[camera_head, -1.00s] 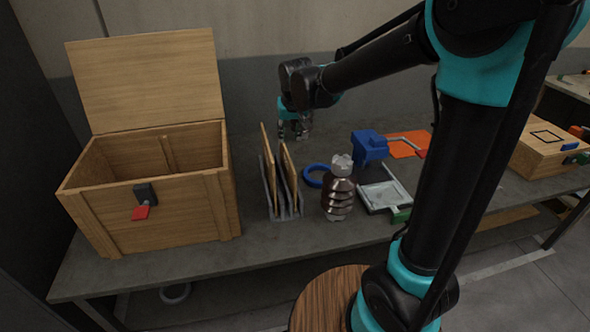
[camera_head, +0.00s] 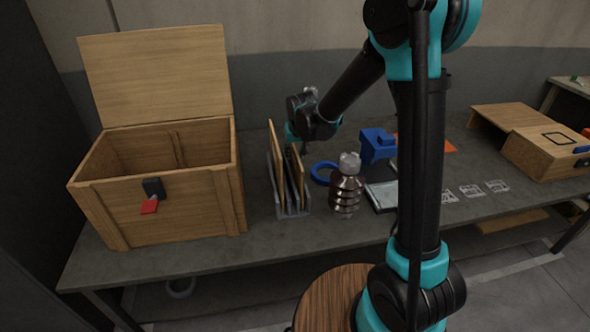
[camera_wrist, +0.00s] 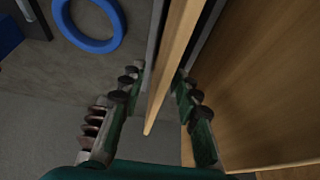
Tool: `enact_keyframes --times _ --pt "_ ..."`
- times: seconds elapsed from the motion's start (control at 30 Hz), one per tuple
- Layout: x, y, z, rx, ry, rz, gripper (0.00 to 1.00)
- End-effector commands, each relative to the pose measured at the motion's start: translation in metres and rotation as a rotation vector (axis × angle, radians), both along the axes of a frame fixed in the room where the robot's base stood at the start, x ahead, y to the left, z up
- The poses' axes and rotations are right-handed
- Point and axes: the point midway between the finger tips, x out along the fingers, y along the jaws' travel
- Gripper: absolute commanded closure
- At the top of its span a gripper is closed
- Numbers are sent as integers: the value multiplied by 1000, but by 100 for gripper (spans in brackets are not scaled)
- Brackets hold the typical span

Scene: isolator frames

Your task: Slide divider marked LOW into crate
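The wooden crate (camera_head: 160,208) stands at the left of the table with its lid open. A grey rack (camera_head: 290,209) beside it holds upright wooden dividers, a left one (camera_head: 278,150) and a right one (camera_head: 295,172). No LOW mark is legible. My gripper (camera_wrist: 158,75) is open in the wrist view, with its green fingers on either side of one divider's edge (camera_wrist: 172,70). A gap shows beside the fingers. A broader wooden panel (camera_wrist: 265,85) lies to the right. In the head view the fingertips are mostly hidden behind the rack's dividers.
A brown ribbed isolator (camera_head: 345,192) stands right of the rack. A blue ring (camera_head: 322,173) and a blue block (camera_head: 377,146) lie behind it. A wooden box (camera_head: 545,152) is far right. The crate's open top is clear.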

Motion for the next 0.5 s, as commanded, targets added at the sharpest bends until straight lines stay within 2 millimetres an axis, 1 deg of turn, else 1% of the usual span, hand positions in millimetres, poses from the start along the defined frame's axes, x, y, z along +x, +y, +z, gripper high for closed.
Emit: enact_keyframes --times 0.1,0.23,0.33,0.5 --pt "4 2 -16 0 0 0 68" --pt "9 4 -31 0 0 0 68" --pt "12 5 -38 0 0 0 68" --pt "13 5 -41 0 0 0 68"
